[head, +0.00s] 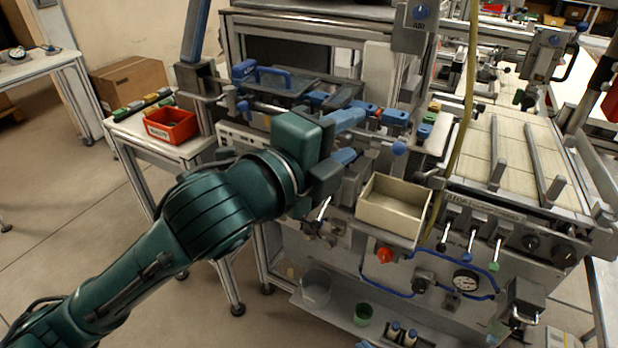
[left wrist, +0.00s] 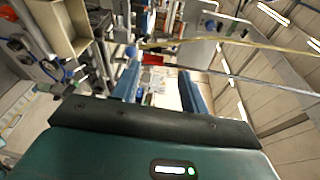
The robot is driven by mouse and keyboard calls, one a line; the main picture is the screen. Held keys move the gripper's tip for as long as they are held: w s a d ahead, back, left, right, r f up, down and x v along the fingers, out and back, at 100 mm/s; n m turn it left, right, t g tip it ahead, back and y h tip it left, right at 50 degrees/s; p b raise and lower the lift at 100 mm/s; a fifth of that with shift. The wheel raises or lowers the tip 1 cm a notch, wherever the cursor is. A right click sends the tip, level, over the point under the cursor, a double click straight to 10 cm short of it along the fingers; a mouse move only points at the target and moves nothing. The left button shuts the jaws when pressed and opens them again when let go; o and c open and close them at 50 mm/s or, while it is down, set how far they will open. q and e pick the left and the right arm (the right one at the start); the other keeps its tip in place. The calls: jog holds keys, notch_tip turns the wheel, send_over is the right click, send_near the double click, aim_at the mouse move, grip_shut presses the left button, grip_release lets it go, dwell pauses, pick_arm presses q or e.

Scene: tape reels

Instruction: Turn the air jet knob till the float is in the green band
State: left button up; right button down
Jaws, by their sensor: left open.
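A grey box marked AIR, with a blue knob (head: 421,12) on its face, stands at the top of the machine in the head view. I cannot make out a float or a green band in either view. My left gripper (head: 354,138) is open and empty, with its blue fingers pointing right over the machine. It is below and left of the knob, well apart from it. The left wrist view also shows its two fingers (left wrist: 160,88) spread with nothing between them. My right gripper is not in view.
A beige open bin (head: 394,203) sits just right of and below my left gripper. A yellowish hose (head: 463,140) hangs down right of the AIR box. A red bin (head: 171,126) stands on the left side table. Levers and a round gauge (head: 467,280) are on the front panel.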

pick_arm(q)
jog(key=w+a+f+n+y, duration=0.1)
jog(key=w+a+f+n, duration=0.1)
jog(key=f+n, duration=0.5)
jog(key=shift+w+a+f+n+t, duration=0.25)
jog(key=shift+a+f+n+t, duration=0.25)
jog(key=shift+a, duration=0.4)
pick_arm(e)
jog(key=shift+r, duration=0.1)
pick_arm(q)
jog(key=shift+f, duration=0.2)
